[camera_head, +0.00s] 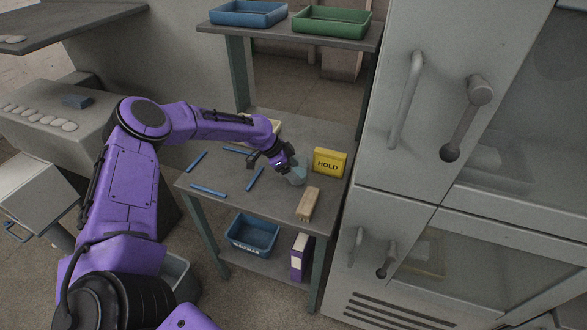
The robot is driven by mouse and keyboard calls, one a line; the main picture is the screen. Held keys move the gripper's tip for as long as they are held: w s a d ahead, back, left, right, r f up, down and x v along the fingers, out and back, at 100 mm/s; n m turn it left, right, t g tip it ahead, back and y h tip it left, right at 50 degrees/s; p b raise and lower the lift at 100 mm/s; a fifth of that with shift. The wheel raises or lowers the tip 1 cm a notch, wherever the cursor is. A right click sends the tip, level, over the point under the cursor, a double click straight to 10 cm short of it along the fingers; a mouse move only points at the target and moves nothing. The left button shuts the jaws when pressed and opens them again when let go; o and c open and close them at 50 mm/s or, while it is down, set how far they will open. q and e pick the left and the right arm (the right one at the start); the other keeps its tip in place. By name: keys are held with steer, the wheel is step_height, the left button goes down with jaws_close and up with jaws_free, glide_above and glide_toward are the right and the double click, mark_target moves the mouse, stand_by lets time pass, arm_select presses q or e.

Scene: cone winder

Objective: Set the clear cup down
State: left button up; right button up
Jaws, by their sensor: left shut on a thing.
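The clear cup (297,177) is a small translucent bluish vessel over the grey table (275,208), left of the yellow HOLD sign. My left gripper (286,169) is shut on the cup at its upper left side. The gripper hides part of the cup, and I cannot tell whether its base touches the table. My right gripper is not in view.
The yellow HOLD sign (329,162) and a wooden block (308,204) stand close to the cup. Several blue strips, one of them here (255,179), lie on the table's left half. A tall grey cabinet (405,130) borders the right side. A shelf (290,34) with trays hangs above.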

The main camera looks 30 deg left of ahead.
arm_select(q)
steer(key=shift+w+f, duration=0.1)
steer(key=shift+f, duration=0.05)
steer(key=shift+d+f, duration=0.1)
steer(key=o, duration=1.1)
steer(key=shift+r, duration=0.3)
steer(key=v, duration=1.2)
steer(key=shift+f, duration=0.1)
